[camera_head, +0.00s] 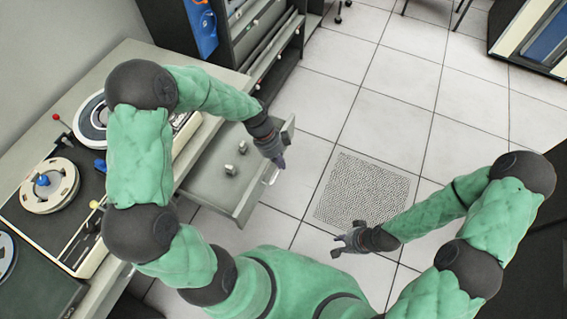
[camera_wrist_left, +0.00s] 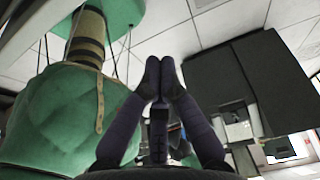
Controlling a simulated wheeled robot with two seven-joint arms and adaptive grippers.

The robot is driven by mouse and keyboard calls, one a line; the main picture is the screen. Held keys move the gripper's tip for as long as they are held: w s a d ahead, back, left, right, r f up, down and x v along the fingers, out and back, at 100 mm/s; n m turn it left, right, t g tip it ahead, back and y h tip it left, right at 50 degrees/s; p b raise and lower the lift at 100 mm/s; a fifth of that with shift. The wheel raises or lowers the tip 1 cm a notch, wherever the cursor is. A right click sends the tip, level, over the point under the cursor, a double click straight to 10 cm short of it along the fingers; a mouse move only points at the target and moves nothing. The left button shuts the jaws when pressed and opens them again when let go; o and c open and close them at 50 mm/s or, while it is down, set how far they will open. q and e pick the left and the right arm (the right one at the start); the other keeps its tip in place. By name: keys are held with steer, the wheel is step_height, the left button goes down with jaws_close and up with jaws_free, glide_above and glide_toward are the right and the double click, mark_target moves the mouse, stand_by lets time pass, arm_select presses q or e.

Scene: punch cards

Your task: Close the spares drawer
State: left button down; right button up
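The spares drawer (camera_head: 207,176) is pulled out from the grey bench on the left in the head view. Its inside shows, with a few small grey pieces (camera_head: 230,169) in it. A handle (camera_head: 271,177) is on its front face. My left gripper (camera_head: 280,162) is at the drawer's front edge, close to the handle; I cannot tell whether it touches. In the left wrist view its fingertips (camera_wrist_left: 160,64) are together with nothing seen between them. My right gripper (camera_head: 336,247) is over the floor, right of the drawer and apart from it; its fingers are too small to judge.
The bench (camera_head: 132,55) carries tape reels (camera_head: 49,186) and a small red-topped lever (camera_head: 56,117). A dark cabinet (camera_head: 262,45) with shelves stands beyond it. The tiled floor right of the drawer is clear, with a perforated tile (camera_head: 362,190).

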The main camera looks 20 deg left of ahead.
arm_select(q)
step_height(320, 180, down, 10)
steer(key=b, duration=0.4)
steer(key=shift+s+a, duration=0.15)
steer(key=shift+a, duration=0.15)
steer(key=a, duration=0.4)
steer(key=a+b, duration=0.1)
steer(key=a, duration=0.4)
steer(key=w+a, duration=0.1)
steer(key=a, duration=0.4)
steer(key=shift+b, duration=0.4)
steer(key=shift+d, duration=0.1)
